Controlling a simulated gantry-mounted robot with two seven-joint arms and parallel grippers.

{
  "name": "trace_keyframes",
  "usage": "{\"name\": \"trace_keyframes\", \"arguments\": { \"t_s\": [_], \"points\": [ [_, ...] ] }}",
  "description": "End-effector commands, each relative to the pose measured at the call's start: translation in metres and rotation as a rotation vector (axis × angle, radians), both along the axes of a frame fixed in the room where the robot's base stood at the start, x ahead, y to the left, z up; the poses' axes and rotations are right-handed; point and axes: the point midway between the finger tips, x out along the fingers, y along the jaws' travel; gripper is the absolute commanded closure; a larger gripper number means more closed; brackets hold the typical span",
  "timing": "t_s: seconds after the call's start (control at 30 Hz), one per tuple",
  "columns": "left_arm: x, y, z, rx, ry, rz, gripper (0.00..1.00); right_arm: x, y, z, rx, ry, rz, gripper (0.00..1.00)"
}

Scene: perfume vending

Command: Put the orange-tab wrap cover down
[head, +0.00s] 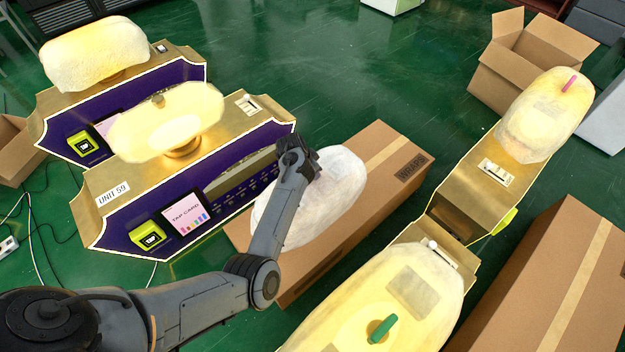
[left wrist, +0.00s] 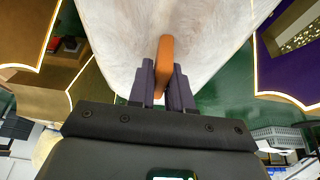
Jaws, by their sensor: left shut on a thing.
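The orange-tab wrap cover (head: 338,185) is a pale, whitish rounded shell over the long cardboard box (head: 402,150) marked "WRAPS" in the head view. I cannot tell whether it touches the box top or hangs above it. My left gripper (head: 309,160) is at the cover's upper side, and its arm hides part of the cover. In the left wrist view, the left gripper (left wrist: 163,88) is shut on the orange tab (left wrist: 165,55), with the white cover (left wrist: 215,35) right behind it. My right gripper is in neither view.
The vending unit marked "UNIT 59" (head: 112,195) stands left of the box, with another unit (head: 60,125) behind it; both carry pale covers. A pink-tab cover (head: 535,125) and a green-tab cover (head: 335,325) sit on units to the right and front. An open carton (head: 500,85) stands at the back right.

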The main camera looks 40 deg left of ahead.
Motion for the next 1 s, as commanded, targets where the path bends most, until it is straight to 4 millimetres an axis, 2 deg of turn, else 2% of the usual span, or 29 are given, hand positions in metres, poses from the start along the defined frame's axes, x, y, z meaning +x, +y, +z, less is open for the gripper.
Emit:
{"name": "trace_keyframes", "arguments": {
  "t_s": [0.1, 0.23, 0.7, 0.73, 0.8, 0.9, 1.0],
  "points": [
    [0.0, -0.001, -0.02, -0.003, 0.0, 0.001, 1.0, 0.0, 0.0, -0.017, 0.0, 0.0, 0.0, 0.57],
    [0.0, -0.001, -0.034, -0.002, 0.0, 0.0, 1.0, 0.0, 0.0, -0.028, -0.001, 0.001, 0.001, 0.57],
    [0.0, -0.001, -0.038, 0.0, 0.001, 0.0, 1.0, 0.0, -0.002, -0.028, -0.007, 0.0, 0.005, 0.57],
    [0.0, -0.001, -0.038, 0.0, 0.001, 0.001, 0.8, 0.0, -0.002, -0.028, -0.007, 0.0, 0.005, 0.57],
    [0.0, -0.001, -0.038, 0.0, 0.001, 0.001, 0.69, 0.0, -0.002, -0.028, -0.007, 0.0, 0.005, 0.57],
    [0.0, -0.001, -0.038, 0.0, 0.001, 0.001, 0.56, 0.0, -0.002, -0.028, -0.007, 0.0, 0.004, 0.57],
    [0.0, -0.001, -0.038, 0.0, 0.001, 0.0, 0.56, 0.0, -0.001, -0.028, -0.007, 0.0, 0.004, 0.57]
  ]
}}
